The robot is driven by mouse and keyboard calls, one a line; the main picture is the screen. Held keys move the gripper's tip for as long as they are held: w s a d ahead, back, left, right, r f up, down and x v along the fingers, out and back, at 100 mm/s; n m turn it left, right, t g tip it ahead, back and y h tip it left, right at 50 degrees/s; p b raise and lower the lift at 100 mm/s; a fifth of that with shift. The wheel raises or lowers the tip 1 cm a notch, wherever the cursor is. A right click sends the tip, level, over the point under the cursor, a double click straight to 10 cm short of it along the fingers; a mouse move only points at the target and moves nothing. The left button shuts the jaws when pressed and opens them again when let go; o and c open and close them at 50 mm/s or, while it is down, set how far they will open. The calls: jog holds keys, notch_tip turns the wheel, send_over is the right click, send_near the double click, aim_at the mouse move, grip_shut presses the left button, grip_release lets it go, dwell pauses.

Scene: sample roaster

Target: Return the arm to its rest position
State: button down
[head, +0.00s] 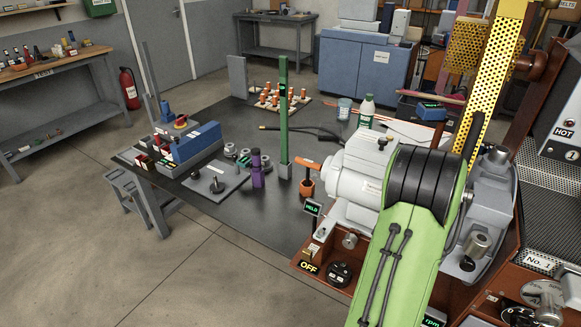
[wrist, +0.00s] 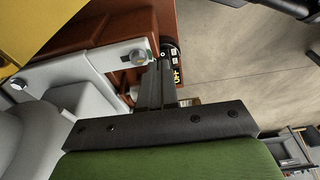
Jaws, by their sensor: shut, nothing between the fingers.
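In the wrist view my gripper (wrist: 161,66) extends from a dark bolted plate at the end of a green body. Its two grey fingers lie close together, shut, with nothing held between them. Behind the fingertips are a red-brown roaster base (wrist: 190,22) and a pale grey bracket (wrist: 75,72) with a bolt. I cannot tell the exact gap to them. In the head view my green arm link with black bands fills the lower right, in front of the roaster. My gripper cannot be made out there.
The grey roaster motor housing (head: 350,170) sits close left of my arm, with a perforated yellow column (head: 490,75) behind.

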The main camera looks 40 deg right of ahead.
jog(key=w+a+r+m+t+p, duration=0.1)
jog(key=w+a+r+p, duration=0.4)
jog(key=a+r, duration=1.15)
jog(key=s+a+r+m+t+p, duration=0.1)
jog(key=s+a+r, duration=0.3)
jog(key=a, duration=0.4)
jog(key=s+a+r+m+t+p, duration=0.1)
jog(key=s+a+r+m, duration=0.1)
jog(key=s+a+r, duration=0.3)
jog(key=a+r, duration=0.1)
jog(key=a, duration=0.2)
jog(key=shift+s+a+t+h, duration=0.2)
jog(key=shift+s+t+h, duration=0.1)
jog(key=shift+h, duration=0.1)
jog(key=shift+w, duration=0.1)
